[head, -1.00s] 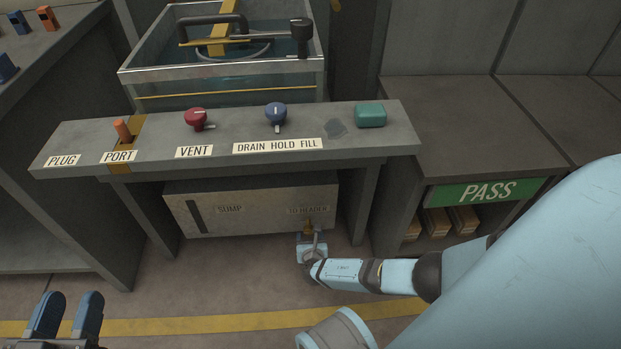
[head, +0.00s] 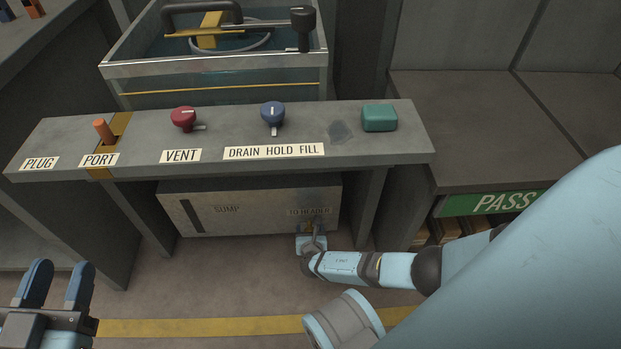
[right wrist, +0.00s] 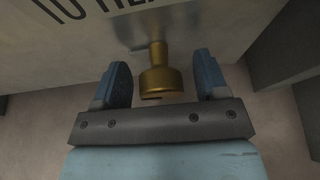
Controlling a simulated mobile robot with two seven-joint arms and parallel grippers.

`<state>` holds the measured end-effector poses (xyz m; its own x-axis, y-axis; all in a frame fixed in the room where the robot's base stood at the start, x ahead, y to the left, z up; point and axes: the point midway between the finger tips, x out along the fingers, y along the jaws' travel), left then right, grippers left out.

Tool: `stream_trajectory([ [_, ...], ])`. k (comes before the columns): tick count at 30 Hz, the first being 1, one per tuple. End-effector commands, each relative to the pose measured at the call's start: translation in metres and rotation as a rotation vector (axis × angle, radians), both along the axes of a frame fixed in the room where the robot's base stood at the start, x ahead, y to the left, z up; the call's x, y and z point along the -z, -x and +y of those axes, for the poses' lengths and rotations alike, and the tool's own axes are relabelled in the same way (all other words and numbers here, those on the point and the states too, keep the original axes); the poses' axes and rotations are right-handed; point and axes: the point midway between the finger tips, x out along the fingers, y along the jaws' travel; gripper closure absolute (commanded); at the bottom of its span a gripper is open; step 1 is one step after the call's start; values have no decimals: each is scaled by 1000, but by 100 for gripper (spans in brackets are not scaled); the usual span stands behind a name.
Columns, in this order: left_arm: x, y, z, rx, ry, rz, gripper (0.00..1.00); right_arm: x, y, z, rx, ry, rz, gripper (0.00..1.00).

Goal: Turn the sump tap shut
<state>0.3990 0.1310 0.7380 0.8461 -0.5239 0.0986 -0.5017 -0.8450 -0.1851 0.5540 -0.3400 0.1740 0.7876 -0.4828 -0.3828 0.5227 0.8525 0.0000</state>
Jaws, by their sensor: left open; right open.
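The sump box (head: 250,209) is a grey metal box under the bench, marked SUMP and TO HEADER. Its brass tap (right wrist: 158,75) hangs from the box under the TO HEADER label in the right wrist view. In the head view the tap is mostly hidden by my gripper. My right gripper (head: 312,234) is open at the tap. In the right wrist view its two blue fingers (right wrist: 166,85) stand on either side of the tap's round brass end, with a gap on both sides. My left gripper (head: 57,284) is open and empty at the lower left.
The bench (head: 350,160) above carries an orange port plug (head: 103,130), a red vent knob (head: 183,118), a blue DRAIN HOLD FILL knob (head: 272,114) and a teal block (head: 379,118). A water tank (head: 215,88) stands behind. A bench leg (head: 364,212) stands right of the tap.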

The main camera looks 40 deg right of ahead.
Motion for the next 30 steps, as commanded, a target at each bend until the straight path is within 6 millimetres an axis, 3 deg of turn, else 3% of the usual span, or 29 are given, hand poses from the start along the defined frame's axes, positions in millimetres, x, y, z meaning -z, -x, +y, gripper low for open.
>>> stream_trajectory([
  [3,1,0,0,0,-1,3,57,0,0,0,0,0,0,33],
  [9,1,0,0,-1,3,5,57,0,0,0,0,0,0,79],
  [10,1,0,-1,-2,4,5,57,0,0,0,0,0,0,81],
  [20,0,-1,-2,-5,15,8,57,0,0,-1,-1,-39,-24,81],
  [30,1,-1,-1,-4,10,8,57,0,0,-2,-1,-227,-140,81],
])
